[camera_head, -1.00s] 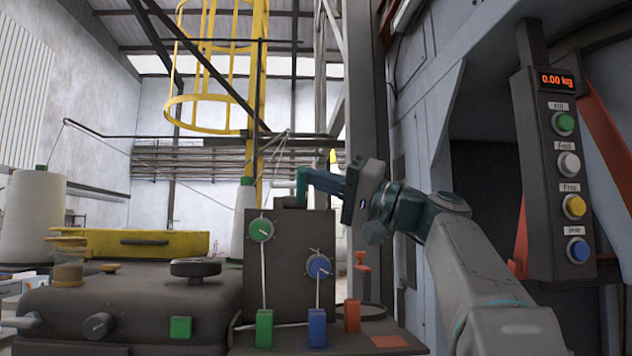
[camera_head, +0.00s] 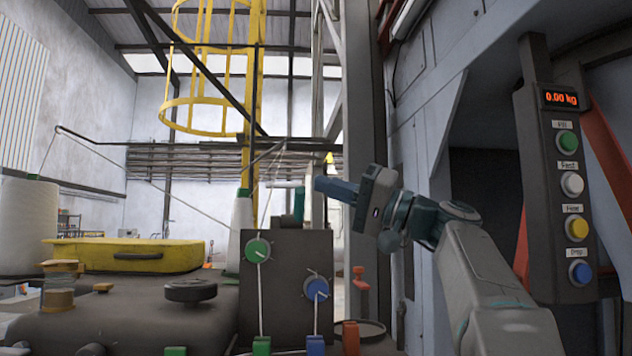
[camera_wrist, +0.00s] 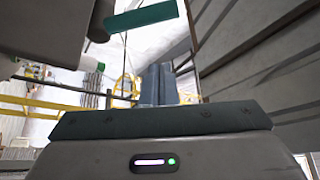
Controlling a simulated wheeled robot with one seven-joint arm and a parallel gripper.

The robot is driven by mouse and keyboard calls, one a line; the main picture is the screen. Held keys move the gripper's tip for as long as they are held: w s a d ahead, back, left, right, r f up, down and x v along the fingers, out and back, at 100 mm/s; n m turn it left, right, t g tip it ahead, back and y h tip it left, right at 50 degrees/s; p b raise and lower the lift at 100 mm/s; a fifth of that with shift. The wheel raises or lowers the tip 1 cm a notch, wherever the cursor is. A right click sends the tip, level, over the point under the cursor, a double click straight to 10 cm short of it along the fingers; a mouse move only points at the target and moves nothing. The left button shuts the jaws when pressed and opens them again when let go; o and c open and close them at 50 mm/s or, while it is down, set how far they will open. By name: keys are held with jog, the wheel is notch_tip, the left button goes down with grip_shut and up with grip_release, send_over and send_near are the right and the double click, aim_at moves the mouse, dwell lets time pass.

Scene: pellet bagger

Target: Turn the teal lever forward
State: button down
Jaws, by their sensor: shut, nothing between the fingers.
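The teal lever (camera_head: 299,204) stands on top of the dark box with the green and blue dials. In the wrist view a teal bar, seemingly the lever (camera_wrist: 145,18), crosses the top of the picture beside a dark round part. My gripper (camera_head: 318,186) comes in from the right, with its fingertips just right of and slightly above the lever. In the wrist view my gripper's fingers (camera_wrist: 158,85) are together and empty, apart from the teal bar. I cannot tell the exact depth gap between fingers and lever.
The dark box (camera_head: 288,290) carries a green dial (camera_head: 258,250) and a blue dial (camera_head: 316,289). A white thread cone (camera_head: 242,228) stands left of it, near a yellow case (camera_head: 125,254). A button panel (camera_head: 555,180) hangs at the right.

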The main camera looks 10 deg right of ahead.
jog(key=v, duration=0.7)
jog(key=shift+d+f, duration=0.3)
jog(key=shift+f, duration=0.15)
